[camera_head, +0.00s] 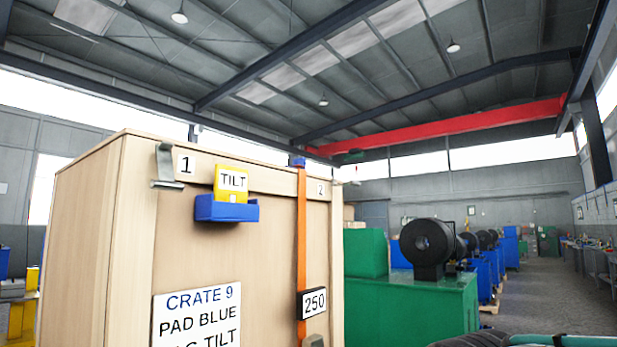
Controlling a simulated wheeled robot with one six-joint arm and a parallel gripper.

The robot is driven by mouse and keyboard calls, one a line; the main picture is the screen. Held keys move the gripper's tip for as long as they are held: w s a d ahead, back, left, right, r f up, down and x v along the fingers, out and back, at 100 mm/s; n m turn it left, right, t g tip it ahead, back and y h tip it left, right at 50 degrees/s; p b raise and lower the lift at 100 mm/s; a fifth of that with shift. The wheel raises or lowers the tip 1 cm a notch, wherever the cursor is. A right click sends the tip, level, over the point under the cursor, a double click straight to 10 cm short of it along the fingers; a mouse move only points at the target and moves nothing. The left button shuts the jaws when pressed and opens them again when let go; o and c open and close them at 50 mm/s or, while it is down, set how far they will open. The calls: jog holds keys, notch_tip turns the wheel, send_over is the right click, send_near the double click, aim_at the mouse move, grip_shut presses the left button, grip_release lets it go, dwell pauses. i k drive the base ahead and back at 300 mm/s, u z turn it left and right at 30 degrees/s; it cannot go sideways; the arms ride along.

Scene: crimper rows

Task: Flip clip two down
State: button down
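A tall wooden crate (80,230) stands at the left in the head view. A small plate marked 2 (321,189) sits at the upper right of its front, just right of an orange strap (301,240). I cannot clearly make out clip two beside this plate. A metal clip (165,165) hangs at the top left edge beside a plate marked 1 (187,164); its lower end sticks out from the front. My gripper is not in view.
A yellow TILT tag (231,182) stands in a blue holder (227,209) on the crate front. A 250 plate (313,303) sits on the strap. Green machines (420,302) stand behind at right; an open aisle (545,290) runs farther right.

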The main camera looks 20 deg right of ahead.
aim_at(344, 185)
jog(key=u, duration=0.1)
jog(key=i, duration=1)
jog(key=z, duration=0.3)
